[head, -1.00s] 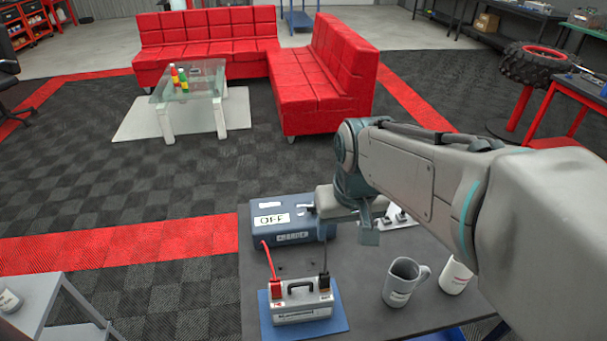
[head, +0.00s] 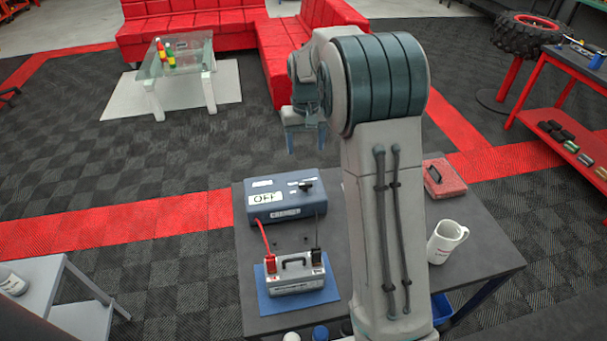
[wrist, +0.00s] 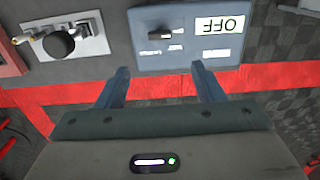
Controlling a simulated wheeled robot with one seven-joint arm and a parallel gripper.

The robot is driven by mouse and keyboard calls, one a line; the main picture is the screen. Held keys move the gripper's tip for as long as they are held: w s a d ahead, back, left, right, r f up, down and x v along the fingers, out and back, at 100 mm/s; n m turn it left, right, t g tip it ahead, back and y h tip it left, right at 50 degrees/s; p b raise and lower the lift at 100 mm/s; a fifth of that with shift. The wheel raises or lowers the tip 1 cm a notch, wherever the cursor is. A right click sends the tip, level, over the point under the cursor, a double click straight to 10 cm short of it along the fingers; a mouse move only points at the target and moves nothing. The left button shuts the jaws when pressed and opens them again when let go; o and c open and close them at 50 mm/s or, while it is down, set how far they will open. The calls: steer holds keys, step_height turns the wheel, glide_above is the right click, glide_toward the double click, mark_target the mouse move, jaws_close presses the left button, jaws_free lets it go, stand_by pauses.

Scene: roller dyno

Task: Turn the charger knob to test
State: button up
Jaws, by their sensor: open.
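The charger (head: 265,213) is a blue box at the back of the dark table, with a white label reading OFF. Its black knob (head: 305,187) sits on the top right. In the wrist view the charger (wrist: 215,58) is upside down, and the dark knob (wrist: 160,35) shows with its bar lying roughly sideways. My gripper (head: 306,142) is open and empty, apart from the knob and beyond the charger in the head view. In the wrist view its two blue fingers (wrist: 160,72) are spread wide, with the knob ahead between their lines.
A grey battery (head: 296,276) on a blue mat (head: 325,292) stands in front, with red and black leads. A white mug (head: 447,241) and a red box (head: 444,178) are to the right. A metal plate (wrist: 88,42) with a black round part lies beside the charger.

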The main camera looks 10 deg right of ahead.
mark_target(305, 183)
step_height(305, 183, down, 14)
steer(key=shift+r+p, duration=0.25)
steer(key=shift+p, duration=0.85)
steer(key=shift+c, duration=0.3)
steer(key=c, duration=0.9)
